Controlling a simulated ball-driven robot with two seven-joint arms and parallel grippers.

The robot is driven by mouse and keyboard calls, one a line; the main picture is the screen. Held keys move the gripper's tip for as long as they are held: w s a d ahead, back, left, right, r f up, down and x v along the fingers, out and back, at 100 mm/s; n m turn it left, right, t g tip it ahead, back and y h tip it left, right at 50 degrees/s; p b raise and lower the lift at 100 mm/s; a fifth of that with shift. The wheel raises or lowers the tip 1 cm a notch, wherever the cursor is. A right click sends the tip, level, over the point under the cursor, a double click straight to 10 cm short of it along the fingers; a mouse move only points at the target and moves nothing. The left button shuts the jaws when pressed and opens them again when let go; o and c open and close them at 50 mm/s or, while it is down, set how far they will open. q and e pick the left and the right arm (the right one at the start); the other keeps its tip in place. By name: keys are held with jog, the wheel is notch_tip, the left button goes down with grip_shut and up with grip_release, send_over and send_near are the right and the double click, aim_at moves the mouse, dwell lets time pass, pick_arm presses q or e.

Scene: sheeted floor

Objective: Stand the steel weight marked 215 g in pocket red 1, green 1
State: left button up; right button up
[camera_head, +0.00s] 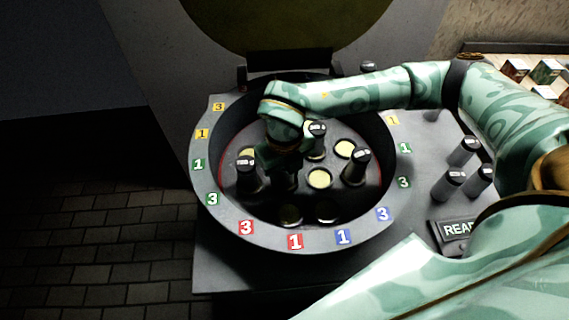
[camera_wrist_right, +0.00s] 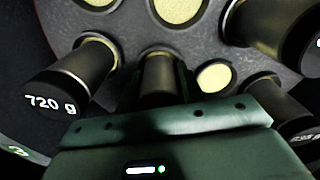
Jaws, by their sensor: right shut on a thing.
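My right gripper (camera_head: 284,172) is down inside the round tub (camera_head: 222,222), shut on a dark weight (camera_wrist_right: 160,78). That weight is upright between the fingers; its label is hidden, and I cannot tell whether its foot is seated in a pocket. Beside it in the right wrist view stands a weight marked 720 g (camera_wrist_right: 62,92). Another weight (camera_wrist_right: 288,108) at lower right has a partly readable label. The rim carries a red 1 tag (camera_head: 296,241) and green 1 tags on the left (camera_head: 198,164) and right (camera_head: 405,148). My left gripper is not in view.
Weights also stand in the tub at centre back (camera_head: 317,142) and right (camera_head: 356,166), close to my gripper. Pale empty pockets show at centre (camera_head: 319,178) and back right (camera_head: 345,149). Several weights (camera_head: 449,185) stand on the deck at right, near a partly covered sign (camera_head: 455,229).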

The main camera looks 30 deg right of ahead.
jog(key=o, duration=1.2)
jog(key=shift+f, duration=0.1)
pick_arm(q)
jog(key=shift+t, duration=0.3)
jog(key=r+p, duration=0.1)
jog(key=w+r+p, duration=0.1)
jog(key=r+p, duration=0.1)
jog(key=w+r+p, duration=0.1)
jog(key=p, duration=0.1)
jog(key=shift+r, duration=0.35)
pick_arm(e)
notch_tip(320, 180, up, 16)
jog(key=shift+r, duration=0.2)
